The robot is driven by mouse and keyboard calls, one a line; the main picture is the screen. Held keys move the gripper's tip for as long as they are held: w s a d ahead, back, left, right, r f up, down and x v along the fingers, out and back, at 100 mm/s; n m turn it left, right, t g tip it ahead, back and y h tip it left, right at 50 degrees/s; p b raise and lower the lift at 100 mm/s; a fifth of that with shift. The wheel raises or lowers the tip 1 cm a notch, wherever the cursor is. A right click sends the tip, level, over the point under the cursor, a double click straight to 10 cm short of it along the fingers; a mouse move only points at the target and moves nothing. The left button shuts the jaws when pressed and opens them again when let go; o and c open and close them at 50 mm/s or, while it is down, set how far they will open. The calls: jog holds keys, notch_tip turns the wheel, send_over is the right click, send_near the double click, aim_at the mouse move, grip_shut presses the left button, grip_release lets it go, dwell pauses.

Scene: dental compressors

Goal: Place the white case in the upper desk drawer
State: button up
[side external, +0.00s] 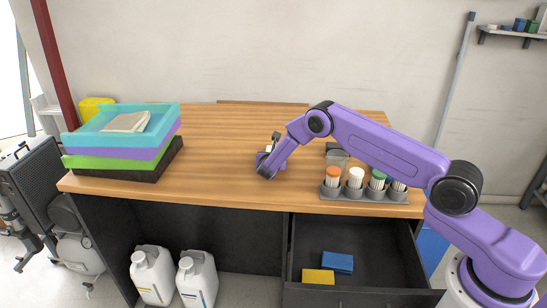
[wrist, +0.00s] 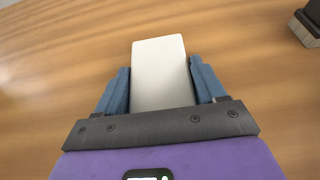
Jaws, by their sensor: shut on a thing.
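The white case (wrist: 160,72) is a pale, flat block between the two blue fingers of my gripper (wrist: 160,68) in the wrist view. My gripper is shut on it, over the wooden desktop. In the side external view my gripper (side external: 267,160) is low at the middle of the desk, and the case is mostly hidden there. I cannot tell whether the case touches the desktop. The upper desk drawer (side external: 310,246) is pulled open below the desktop at the right. A yellow block (side external: 318,277) and a blue block (side external: 338,262) lie inside it, with bare floor around them.
A grey rack of tubes with coloured caps (side external: 356,192) stands at the desk's front right edge, above the drawer. Stacked coloured trays (side external: 120,150) fill the left end. A small dark and tan object (wrist: 308,22) lies near the case. The desk's middle left is clear.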

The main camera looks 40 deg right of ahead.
jog(key=shift+r, duration=0.5)
notch_tip(320, 180, up, 2)
jog(key=shift+r, duration=0.15)
jog(key=s+r, duration=0.4)
jog(key=r, duration=0.1)
jog(key=shift+s+a, duration=0.1)
jog(key=shift+a, duration=0.05)
jog(key=s+a+r+n+t+y, duration=0.1)
jog(key=s+a+r+n+y, duration=0.1)
jog(key=s+r, duration=0.5)
jog(key=s+a+r+n+t+y, duration=0.2)
jog(key=s+r, duration=0.5)
jog(key=s, duration=0.8)
jog(key=shift+s+a+r+n+y, duration=0.25)
jog(key=shift+a+n+y, duration=0.4)
jog(key=shift+n+y, duration=0.15)
dwell(0.4)
